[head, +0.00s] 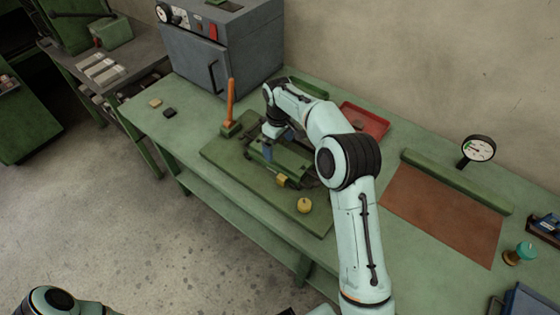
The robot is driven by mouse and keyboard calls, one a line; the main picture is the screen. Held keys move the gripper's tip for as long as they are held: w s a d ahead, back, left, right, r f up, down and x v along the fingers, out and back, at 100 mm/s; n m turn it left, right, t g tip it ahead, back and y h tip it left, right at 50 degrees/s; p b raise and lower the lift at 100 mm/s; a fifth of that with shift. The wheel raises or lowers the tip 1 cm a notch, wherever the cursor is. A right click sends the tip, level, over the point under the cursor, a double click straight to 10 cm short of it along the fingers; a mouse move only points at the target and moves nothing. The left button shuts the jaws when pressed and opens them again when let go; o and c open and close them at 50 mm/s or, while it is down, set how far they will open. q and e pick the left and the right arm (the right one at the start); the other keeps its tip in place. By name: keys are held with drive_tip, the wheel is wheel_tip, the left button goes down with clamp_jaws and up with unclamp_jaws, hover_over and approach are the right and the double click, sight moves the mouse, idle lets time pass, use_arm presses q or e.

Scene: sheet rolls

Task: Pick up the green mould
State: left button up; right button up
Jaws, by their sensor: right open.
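My right gripper (267,150) is open, pointing down at the left end of the green roll machine (292,160) in the middle of the bench. My right arm comes from the lower right and covers part of the machine. No piece stands out clearly as the green mould. A short green block (308,88) lies behind my right arm, and a long green bar (455,180) lies along the back right; I cannot tell whether either is the mould. I cannot tell whether the gripper touches anything. Only part of my left arm shows at the lower left; its gripper is out of view.
The machine sits on a green base plate (222,155), with an orange lever (230,103) and a yellow knob (304,206). A grey oven (225,55) stands at the back left, a red tray (375,124) behind the arm. A brown sheet (440,217) and dial gauge (478,150) are right.

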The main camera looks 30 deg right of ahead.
sight(280, 153)
drive_tip(key=shift+f, duration=0.65)
wheel_tip(280, 153, down, 5)
drive_tip(key=shift+s+d+r+b, duration=0.1)
drive_tip(key=shift+s+b, duration=0.05)
drive_tip(key=shift+b, duration=0.15)
drive_tip(key=c, duration=1.7)
drive_tip(key=shift+r, duration=0.2)
